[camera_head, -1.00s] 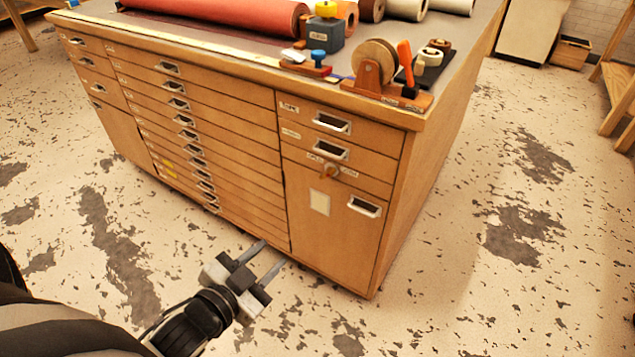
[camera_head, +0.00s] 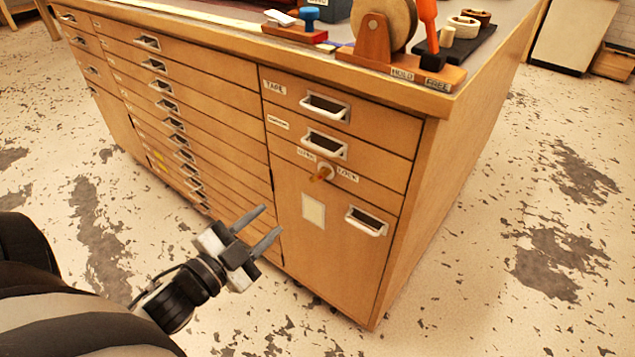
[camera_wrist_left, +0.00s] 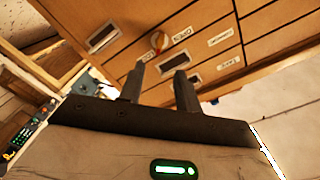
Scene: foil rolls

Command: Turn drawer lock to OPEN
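The drawer lock (camera_head: 323,172) is a small orange-brown turn knob on a round light base, on the right part of the wooden cabinet (camera_head: 345,240). A label reading LOCK (camera_head: 347,174) is to its right, and a second small label (camera_head: 306,155), too small to read surely, is to its left. The knob's handle seems to tilt toward the lower left. My left gripper (camera_head: 271,219) is open and empty, below and left of the lock, apart from it. In the left wrist view the lock (camera_wrist_left: 157,41) appears just beyond the open fingertips. My right gripper is out of view.
Recessed metal drawer pulls (camera_head: 325,145) sit above the lock, and a door pull (camera_head: 367,221) sits lower right. A tape dispenser (camera_head: 385,35) stands on the cabinet top near the edge. The floor (camera_head: 480,270) right of the cabinet is clear.

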